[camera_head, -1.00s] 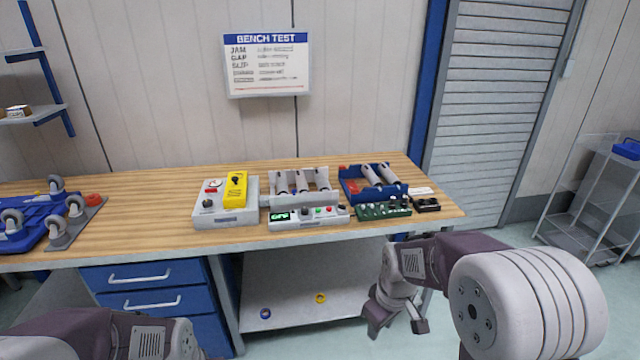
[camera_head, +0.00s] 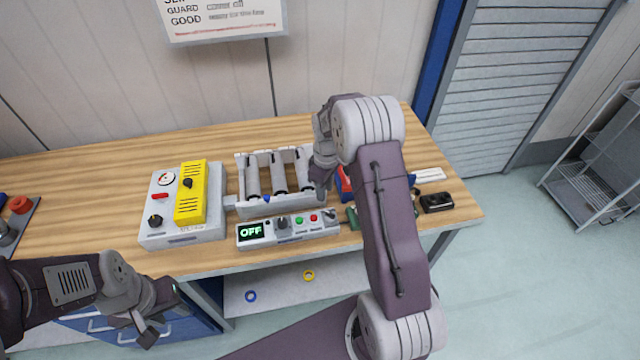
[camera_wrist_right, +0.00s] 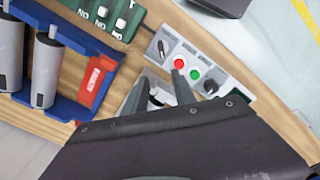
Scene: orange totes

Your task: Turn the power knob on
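A grey control panel (camera_head: 300,232) on the bench shows a lit "OFF" display (camera_head: 251,231). It carries a black knob (camera_head: 282,222) beside the display, green and red buttons, and another knob (camera_head: 330,214) at its right end. In the right wrist view these two knobs also show, one near the display (camera_wrist_right: 210,87) and one beyond the red button (camera_wrist_right: 163,47). I cannot read which is labelled power. My right gripper (camera_head: 321,186) is above the panel's right end, fingers apart and empty. My left gripper (camera_head: 160,318) is open and empty in front of the bench.
A grey box (camera_head: 185,236) with a gauge, a black knob (camera_head: 155,220) and a yellow block (camera_head: 191,198) stands at left. A grey roller tray (camera_head: 262,208) is behind the panel. A black box (camera_head: 437,202) lies at right.

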